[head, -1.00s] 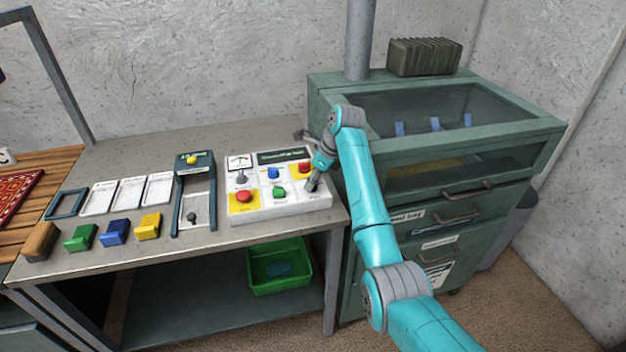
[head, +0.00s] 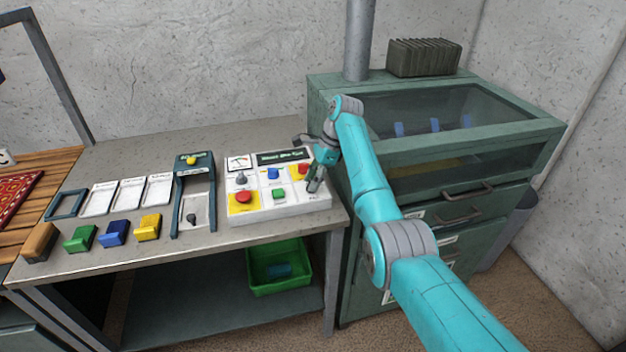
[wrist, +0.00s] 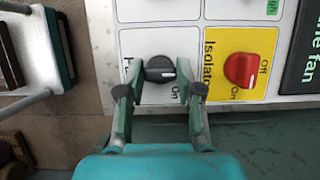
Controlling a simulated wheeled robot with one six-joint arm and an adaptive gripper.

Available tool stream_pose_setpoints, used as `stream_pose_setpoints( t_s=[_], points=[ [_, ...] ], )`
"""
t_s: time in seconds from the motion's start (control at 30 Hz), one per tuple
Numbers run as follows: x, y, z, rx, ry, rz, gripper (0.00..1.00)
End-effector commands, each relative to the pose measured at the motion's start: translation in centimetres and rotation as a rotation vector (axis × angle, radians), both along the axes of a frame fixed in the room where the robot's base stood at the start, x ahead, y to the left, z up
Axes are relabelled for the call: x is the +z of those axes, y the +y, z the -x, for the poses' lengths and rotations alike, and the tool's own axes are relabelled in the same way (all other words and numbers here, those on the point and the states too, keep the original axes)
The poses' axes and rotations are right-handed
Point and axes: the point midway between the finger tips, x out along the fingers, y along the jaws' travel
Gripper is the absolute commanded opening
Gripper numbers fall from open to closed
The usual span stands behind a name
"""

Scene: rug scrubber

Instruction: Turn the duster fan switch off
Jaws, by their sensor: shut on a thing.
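The white control panel (head: 280,205) lies on the bench, with coloured buttons, knobs, a gauge and a dark display (head: 284,157). In the wrist view, a black knob (wrist: 160,68) sits on a white tile with "On" printed below its right side. A light mark shows at the knob's right edge. The tile's name is mostly hidden by my left finger. My gripper (wrist: 160,90) is shut on the black knob, one finger at either side. In the head view, my gripper (head: 315,186) is at the panel's right front corner and hides the knob.
A red Isolator knob (wrist: 240,68) on a yellow tile is close by. A green cabinet (head: 450,135) stands right of the bench. Coloured blocks and white trays lie to the left. A green bin (head: 262,285) is on the lower shelf.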

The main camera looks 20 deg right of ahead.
Motion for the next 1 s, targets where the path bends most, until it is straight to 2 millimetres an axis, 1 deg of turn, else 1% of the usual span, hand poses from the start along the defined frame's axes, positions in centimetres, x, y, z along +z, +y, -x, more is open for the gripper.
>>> stream_pose_setpoints(
  t_s=[0.47,0.5,0.57,0.6,0.87,1.0],
  points=[
    [-0.03,0.00,0.00,0.015,-0.001,0.001,0.01],
    [-0.03,0.00,0.00,0.015,-0.001,0.001,0.43],
    [-0.02,0.00,0.00,0.015,-0.001,0.001,0.58],
    [-0.02,0.00,0.00,0.014,0.000,0.000,0.60],
    [0.01,-0.02,-0.01,0.014,0.000,0.000,0.60],
    [0.74,-0.31,-0.08,0.013,-0.002,0.001,0.60]
  ],
)
